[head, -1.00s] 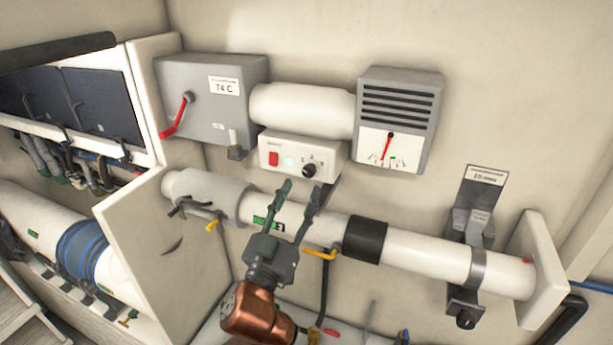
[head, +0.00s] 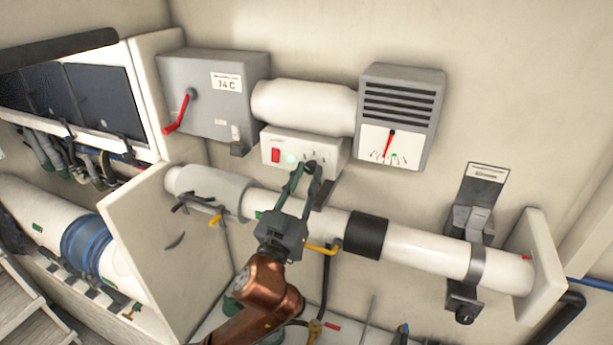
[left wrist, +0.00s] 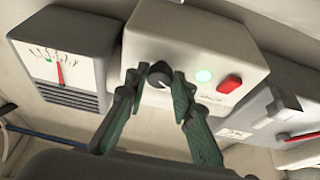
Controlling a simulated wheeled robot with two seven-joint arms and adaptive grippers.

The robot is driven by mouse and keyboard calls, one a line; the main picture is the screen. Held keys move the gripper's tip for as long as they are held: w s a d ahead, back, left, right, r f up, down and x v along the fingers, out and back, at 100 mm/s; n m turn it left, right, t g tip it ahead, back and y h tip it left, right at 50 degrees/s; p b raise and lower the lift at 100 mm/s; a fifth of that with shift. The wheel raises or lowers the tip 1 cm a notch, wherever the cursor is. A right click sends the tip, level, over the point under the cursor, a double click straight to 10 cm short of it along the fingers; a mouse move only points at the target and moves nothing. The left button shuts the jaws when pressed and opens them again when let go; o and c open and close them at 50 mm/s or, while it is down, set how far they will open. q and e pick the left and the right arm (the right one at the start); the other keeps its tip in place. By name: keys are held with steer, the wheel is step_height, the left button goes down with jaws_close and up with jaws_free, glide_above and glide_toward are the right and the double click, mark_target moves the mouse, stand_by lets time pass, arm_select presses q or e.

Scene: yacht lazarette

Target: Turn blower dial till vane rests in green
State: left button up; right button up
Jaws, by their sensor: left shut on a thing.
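The blower dial (left wrist: 160,74) is a dark knob with a light pointer mark on the white control box (head: 330,147). In the head view my fingers largely cover it. My left gripper (head: 308,170) reaches up from below with its green fingers on either side of the dial, shut on it; this also shows in the left wrist view (left wrist: 164,79). The vane is a red needle (head: 389,143) on the white gauge face of the grey vent box (head: 402,105). It hangs nearly straight down, tip slightly left of the small green mark (head: 394,155). My right gripper is not in view.
The control box also carries a red switch (head: 275,156) and a lit green lamp (head: 291,158). A grey box with a red lever (head: 178,112) is at left. A long white pipe (head: 410,251) with yellow-handled valves runs below the control box, close to my gripper.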

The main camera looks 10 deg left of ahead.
arm_select(q)
jaws_close()
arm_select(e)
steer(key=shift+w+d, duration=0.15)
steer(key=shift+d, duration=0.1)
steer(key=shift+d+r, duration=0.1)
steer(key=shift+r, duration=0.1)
